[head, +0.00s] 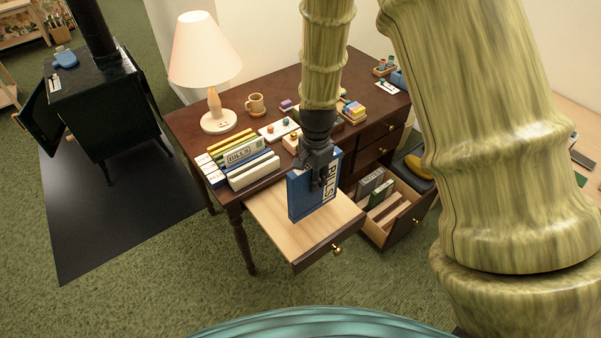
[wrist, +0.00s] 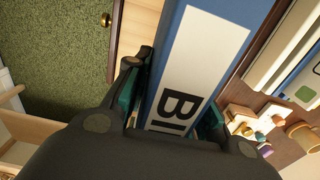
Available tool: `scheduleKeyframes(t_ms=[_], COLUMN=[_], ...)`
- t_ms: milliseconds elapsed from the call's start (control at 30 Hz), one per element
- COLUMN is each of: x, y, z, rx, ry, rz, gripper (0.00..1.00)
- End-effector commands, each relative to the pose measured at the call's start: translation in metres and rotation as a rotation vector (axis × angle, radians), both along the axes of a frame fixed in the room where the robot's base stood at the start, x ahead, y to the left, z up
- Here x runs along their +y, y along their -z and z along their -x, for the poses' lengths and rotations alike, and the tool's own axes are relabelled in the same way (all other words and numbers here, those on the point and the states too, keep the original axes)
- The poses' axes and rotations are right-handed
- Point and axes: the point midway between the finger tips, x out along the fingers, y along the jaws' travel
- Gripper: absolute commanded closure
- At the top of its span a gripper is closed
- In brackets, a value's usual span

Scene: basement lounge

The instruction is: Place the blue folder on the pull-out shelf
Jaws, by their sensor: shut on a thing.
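The blue folder (head: 301,195) has a white label with black lettering, partly hidden by my gripper. My gripper (head: 325,178) is shut on the folder and holds it upright over the pull-out shelf (head: 275,222). In the wrist view the folder (wrist: 172,50) stands between the two fingers (wrist: 172,105), with its label toward the camera. The shelf is a light wooden board with a dark front edge and a brass knob, pulled out from the dark desk. I cannot tell whether the folder's lower edge touches the board.
On the desk (head: 185,118) stand a rack of folders and books (head: 240,155), a lamp (head: 215,120), a mug (head: 255,104) and small blocks. An open drawer (head: 372,235) with books is right of the shelf. A black stove (head: 100,110) stands at left.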

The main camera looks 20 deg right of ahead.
Motion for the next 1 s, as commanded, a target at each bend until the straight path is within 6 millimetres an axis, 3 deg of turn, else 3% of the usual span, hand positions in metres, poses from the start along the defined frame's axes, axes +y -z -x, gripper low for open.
scheduleKeyframes(t_ms=[133, 333, 567, 1000], x=[0.012, 0.021, 0.023, 0.023], y=[0.000, 0.004, 0.010, 0.040], z=[-0.028, -0.050, -0.054, -0.054], rx=[-0.001, 0.000, 0.001, 0.000], ry=[-0.001, -0.001, -0.001, -0.001], rz=[0.001, 0.001, -0.001, 0.000], gripper=[1.00, 1.00, 1.00, 1.00])
